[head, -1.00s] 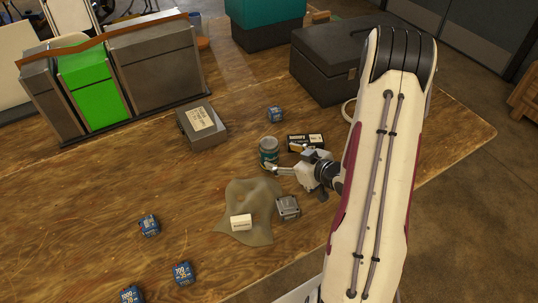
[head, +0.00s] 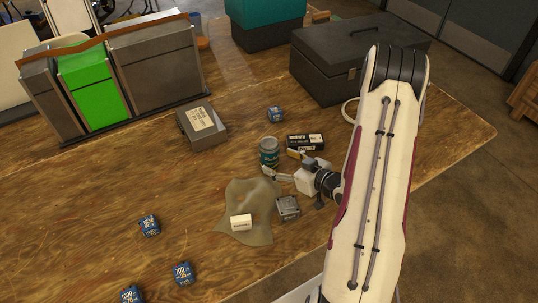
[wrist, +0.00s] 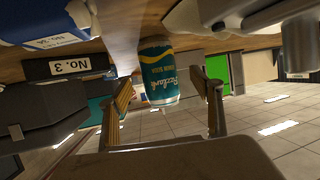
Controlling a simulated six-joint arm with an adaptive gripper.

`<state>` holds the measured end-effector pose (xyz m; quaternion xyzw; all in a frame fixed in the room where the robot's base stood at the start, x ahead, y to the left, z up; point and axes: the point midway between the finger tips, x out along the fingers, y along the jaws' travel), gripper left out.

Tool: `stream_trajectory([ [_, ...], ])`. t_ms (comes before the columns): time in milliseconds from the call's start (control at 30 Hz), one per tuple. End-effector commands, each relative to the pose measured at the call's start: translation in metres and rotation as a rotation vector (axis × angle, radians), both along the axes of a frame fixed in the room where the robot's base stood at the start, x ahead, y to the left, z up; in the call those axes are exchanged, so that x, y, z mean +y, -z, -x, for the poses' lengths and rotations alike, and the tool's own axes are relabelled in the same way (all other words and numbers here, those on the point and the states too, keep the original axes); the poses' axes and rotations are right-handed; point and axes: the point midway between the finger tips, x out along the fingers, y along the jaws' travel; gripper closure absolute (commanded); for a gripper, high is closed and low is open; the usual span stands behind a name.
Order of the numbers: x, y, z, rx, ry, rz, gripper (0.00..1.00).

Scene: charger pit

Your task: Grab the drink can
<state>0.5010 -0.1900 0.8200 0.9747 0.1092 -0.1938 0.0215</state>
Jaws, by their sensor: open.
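The drink can (head: 269,152) is teal with a pale top and stands upright on the wooden table in the head view. In the wrist view the can (wrist: 157,75) appears upside down, ahead of the fingers and roughly centred between them. My gripper (head: 283,163) is just to the right of and nearer than the can in the head view. Its fingers, seen in the wrist view (wrist: 166,105), are spread apart with nothing gripped. I cannot tell from the pictures whether a finger touches the can.
A black labelled box (head: 305,142) lies close right of the can. A grey metal block (head: 287,207) and a cloth (head: 262,192) with a white box (head: 241,222) lie nearer. A grey box (head: 202,125), blue cubes (head: 275,114) and a black case (head: 345,62) stand around.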

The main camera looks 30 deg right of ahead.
Motion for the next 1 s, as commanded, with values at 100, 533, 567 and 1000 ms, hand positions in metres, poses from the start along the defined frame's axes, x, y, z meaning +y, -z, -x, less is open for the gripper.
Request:
stream_trajectory([
  [100,0.003,0.004,-0.008,0.000,-0.002,0.000,0.35],
  [533,0.003,0.005,-0.012,0.000,0.000,0.000,0.35],
  [567,0.003,0.005,-0.012,0.000,0.000,0.001,0.35],
  [1000,0.009,0.020,-0.047,0.000,-0.003,0.002,0.35],
])
